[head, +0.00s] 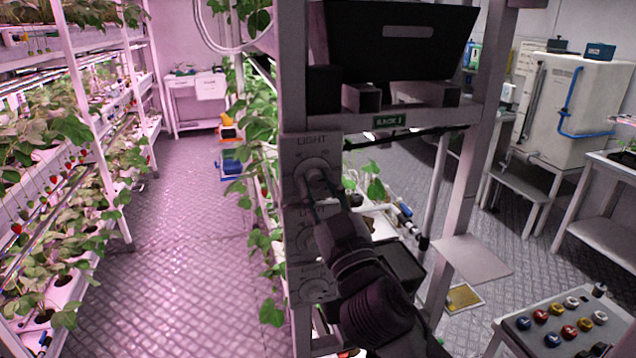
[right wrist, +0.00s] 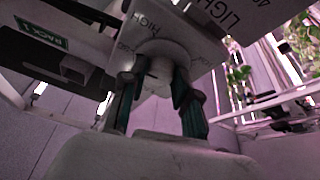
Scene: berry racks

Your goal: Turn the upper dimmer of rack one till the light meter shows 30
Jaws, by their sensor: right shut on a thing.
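The upper dimmer (head: 314,168) is a pale round knob on the panel marked LIGHT (head: 311,143), on the post of the rack labelled RACK 1 (head: 389,121). My right gripper (head: 319,191) reaches up to it from below. In the right wrist view, its dark green fingers (right wrist: 155,84) are shut on the knob (right wrist: 161,66), one on each side. The knob's exact setting cannot be read. More dimmers (head: 305,238) sit lower on the same post, partly behind my arm. I cannot make out a light meter reading. My left gripper is not in view.
A black crate (head: 392,48) sits on the rack above the label. Planted racks (head: 75,150) line the left, with a clear aisle (head: 190,220) between. A button panel (head: 562,322) stands at the lower right. A white cabinet (head: 575,95) is at the back right.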

